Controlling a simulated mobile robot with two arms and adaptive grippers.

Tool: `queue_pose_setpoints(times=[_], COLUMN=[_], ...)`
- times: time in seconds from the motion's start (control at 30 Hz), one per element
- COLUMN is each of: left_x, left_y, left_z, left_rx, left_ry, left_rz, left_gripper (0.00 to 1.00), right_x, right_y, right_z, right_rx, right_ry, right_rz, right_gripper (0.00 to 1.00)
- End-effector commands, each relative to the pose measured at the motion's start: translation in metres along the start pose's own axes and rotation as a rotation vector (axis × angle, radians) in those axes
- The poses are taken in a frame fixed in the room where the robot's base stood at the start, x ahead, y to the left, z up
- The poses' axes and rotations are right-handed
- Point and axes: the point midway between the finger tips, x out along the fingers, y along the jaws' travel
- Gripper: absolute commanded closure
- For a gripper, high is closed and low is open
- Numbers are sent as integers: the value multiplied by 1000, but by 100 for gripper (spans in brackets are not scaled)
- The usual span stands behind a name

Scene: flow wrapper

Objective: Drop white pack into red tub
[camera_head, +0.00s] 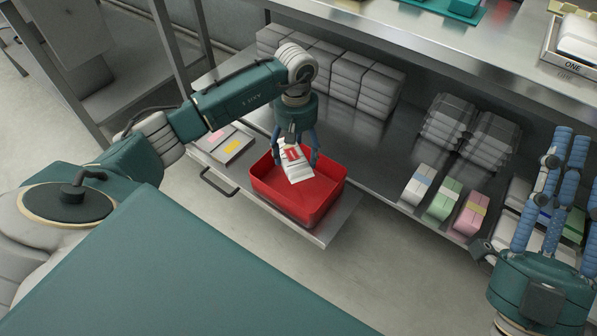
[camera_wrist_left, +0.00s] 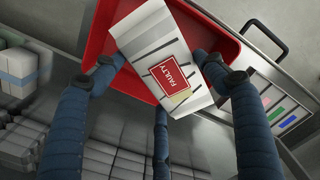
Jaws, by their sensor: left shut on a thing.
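The white pack (camera_head: 296,171) has dark stripes and a red label. In the left wrist view the white pack (camera_wrist_left: 155,45) shows the label, which reads "FAULTY". My left gripper (camera_head: 295,160) is shut on the pack, its blue fingers around it, and holds it tilted over the red tub (camera_head: 312,204). In the left wrist view the red tub (camera_wrist_left: 97,45) lies behind the pack, with its floor partly hidden. The tub stands on a pulled-out metal drawer shelf. My right gripper (camera_head: 562,150) is at the right edge, its blue fingers spread and no pack visible between them.
A flat tray with coloured strips (camera_head: 224,143) lies left of the tub. Stacks of white packs (camera_head: 345,80) stand behind on the metal shelf. Blue, green and pink banded packs (camera_head: 443,201) stand to the right. An upper shelf (camera_head: 420,50) overhangs the back.

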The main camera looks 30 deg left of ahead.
Motion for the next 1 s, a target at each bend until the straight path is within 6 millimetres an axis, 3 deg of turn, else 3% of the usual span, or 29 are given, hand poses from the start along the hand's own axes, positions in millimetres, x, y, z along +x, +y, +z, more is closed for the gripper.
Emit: queue_pose_setpoints(times=[0.23,0.6,0.63,0.7,1.0], left_x=[6,6,6,6,6], left_y=[0,0,0,0,0], left_z=[0,0,0,0,0], left_rx=[0,1,1,1,1], left_ry=[0,0,0,0,0], left_rz=[-1,0,0,0,0], left_gripper=[55,55,23,9,6], right_x=[-2,-2,-2,-2,-2], right_y=[-2,-2,-2,-2,-2], right_z=[-20,-25,-25,-24,-24], right_rx=[5,6,6,6,6], right_ry=[92,109,109,109,107], right_rz=[-3,-4,-4,-4,-4], right_gripper=[72,72,72,72,72])
